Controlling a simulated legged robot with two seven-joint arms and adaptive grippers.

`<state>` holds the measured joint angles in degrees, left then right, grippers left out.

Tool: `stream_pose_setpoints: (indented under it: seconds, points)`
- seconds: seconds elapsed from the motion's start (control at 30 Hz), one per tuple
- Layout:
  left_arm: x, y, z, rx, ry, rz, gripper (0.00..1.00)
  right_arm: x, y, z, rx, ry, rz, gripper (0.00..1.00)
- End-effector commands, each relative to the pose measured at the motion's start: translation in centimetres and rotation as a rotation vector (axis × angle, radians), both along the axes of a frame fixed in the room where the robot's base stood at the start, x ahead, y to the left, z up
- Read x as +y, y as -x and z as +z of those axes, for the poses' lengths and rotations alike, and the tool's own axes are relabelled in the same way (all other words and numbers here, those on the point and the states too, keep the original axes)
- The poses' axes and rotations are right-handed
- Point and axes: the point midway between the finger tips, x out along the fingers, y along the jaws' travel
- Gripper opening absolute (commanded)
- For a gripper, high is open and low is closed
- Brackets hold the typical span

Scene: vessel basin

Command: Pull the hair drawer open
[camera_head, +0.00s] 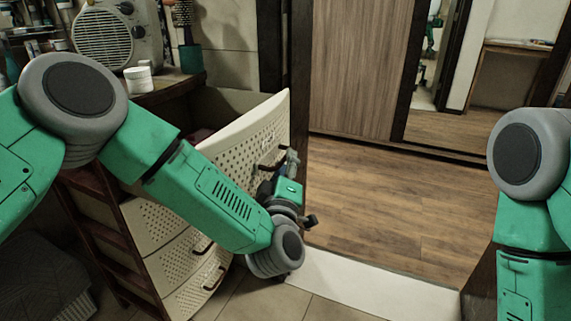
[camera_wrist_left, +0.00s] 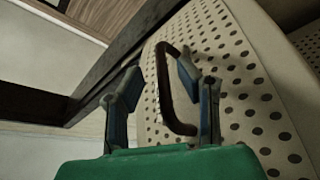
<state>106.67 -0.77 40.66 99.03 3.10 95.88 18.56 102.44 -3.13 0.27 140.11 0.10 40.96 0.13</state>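The top drawer (camera_head: 255,135) has a cream, perforated front that stands out from the dark wooden cabinet, with part of its inside showing behind it. Its dark handle (camera_head: 268,166) is partly hidden by my left gripper (camera_head: 284,165). In the left wrist view the whole handle loop (camera_wrist_left: 164,85) shows on the perforated front (camera_wrist_left: 240,75). There my left gripper (camera_wrist_left: 157,82) is open, with one finger on each side of the handle bar and visible gaps between. My right gripper is out of view; only my right arm shows.
Lower perforated drawers (camera_head: 165,245) are below. Wooden floor (camera_head: 390,200) and a pale threshold (camera_head: 360,283) lie clear to the right.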

Motion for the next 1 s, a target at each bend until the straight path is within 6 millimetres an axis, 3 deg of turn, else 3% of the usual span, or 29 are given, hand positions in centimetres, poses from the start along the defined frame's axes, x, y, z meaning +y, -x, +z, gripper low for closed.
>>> stream_pose_setpoints:
  seconds: [0.17, 0.4, 0.6, 1.0]
  points:
    - [0.0, 2.1, -0.5, 0.003, -0.001, -0.004, 0.31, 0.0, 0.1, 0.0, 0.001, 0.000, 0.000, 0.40]
    - [-0.1, 7.2, -1.7, 0.005, -0.003, -0.004, 0.31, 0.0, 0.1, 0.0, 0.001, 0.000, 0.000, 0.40]
    - [-0.3, 10.4, -2.4, 0.004, -0.004, -0.005, 0.31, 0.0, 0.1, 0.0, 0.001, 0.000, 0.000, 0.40]
    - [0.0, 11.6, -2.6, 0.002, -0.002, 0.001, 0.31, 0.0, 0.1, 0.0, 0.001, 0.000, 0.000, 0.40]
